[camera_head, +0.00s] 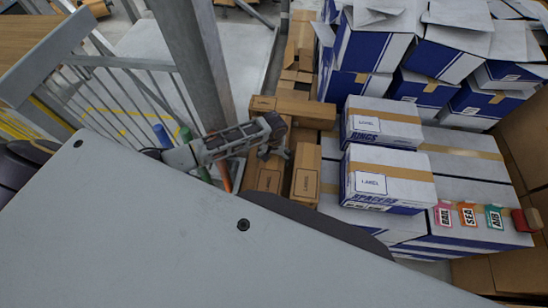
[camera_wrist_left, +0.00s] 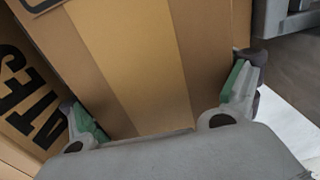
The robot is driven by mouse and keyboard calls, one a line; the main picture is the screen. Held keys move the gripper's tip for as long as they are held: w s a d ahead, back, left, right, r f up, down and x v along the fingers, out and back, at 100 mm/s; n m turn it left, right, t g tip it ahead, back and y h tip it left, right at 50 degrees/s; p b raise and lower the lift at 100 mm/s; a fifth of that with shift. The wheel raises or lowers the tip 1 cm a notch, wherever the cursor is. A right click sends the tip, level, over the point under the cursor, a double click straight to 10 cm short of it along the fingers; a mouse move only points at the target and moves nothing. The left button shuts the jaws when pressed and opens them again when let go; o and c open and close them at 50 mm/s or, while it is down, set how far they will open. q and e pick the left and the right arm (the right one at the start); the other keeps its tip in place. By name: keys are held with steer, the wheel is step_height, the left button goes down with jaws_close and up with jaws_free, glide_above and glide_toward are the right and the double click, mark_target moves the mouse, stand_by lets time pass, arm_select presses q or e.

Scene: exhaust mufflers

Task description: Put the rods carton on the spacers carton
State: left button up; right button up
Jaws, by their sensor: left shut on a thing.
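The spacers carton (camera_head: 388,180) is white and blue with a tape strip and a label; it lies in front of the similar rings carton (camera_head: 382,125). My left gripper (camera_head: 276,138) is left of them, over the brown cartons. In the left wrist view its fingers (camera_wrist_left: 165,105) are shut on opposite sides of a brown taped carton (camera_wrist_left: 150,60), which I take for the rods carton; its name is not readable. In the head view the gripper partly hides the brown cartons, so I cannot tell how high it is held. My right gripper is not in view.
A brown carton (camera_head: 306,172) stands left of the spacers carton, and another (camera_head: 305,112) lies behind. A brown carton with black letters (camera_wrist_left: 25,90) is close beside the held one. Blue-white boxes (camera_head: 440,45) stand behind. A grey post (camera_head: 195,60) rises near my left arm.

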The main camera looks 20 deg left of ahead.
arm_select(q)
steer(key=o, duration=1.8)
steer(key=shift+f, duration=0.1)
steer(key=shift+r, duration=6.15)
